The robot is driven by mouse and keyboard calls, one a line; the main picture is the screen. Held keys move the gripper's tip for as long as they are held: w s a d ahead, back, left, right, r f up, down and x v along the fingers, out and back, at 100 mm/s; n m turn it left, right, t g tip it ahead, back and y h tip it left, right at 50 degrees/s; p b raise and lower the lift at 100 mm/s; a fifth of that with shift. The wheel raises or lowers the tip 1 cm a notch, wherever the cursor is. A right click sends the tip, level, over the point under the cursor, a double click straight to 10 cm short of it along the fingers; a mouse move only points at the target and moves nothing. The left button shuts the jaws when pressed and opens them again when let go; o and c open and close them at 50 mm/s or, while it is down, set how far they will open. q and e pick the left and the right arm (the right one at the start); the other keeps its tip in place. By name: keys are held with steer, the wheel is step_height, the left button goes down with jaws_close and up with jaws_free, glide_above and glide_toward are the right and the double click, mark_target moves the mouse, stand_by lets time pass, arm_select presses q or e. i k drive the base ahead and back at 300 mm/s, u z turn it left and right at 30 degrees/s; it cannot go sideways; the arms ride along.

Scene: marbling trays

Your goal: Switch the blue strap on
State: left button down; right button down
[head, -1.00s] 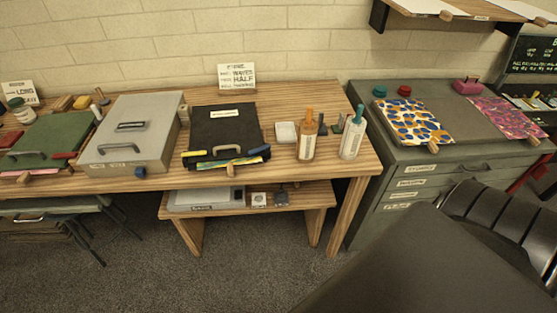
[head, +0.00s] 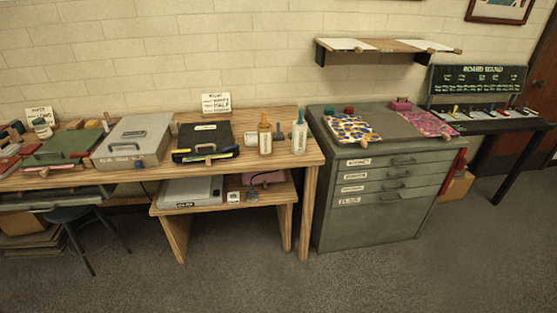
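I cannot make out a blue strap for certain. The black flat case (head: 206,139) on the wooden table has yellow and blue bits along its front edge, too small to tell apart. On the narrow black table at the right, a strip (head: 490,114) carries several small coloured upright pieces, one possibly blue; their states cannot be read. Neither of my grippers is in view.
The wooden table (head: 312,150) holds a grey box (head: 130,140), a green tray (head: 68,145) and two bottles. A grey drawer cabinet (head: 375,195) stands right of it. A dark board (head: 478,80) stands above the black table. The floor (head: 330,285) in front is clear.

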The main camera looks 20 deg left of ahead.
mark_target(235, 146)
steer(key=z, duration=0.55)
steer(key=i, duration=2.35)
steer(key=u, duration=1.45)
steer(key=i, duration=0.5)
steer(key=u, duration=0.5)
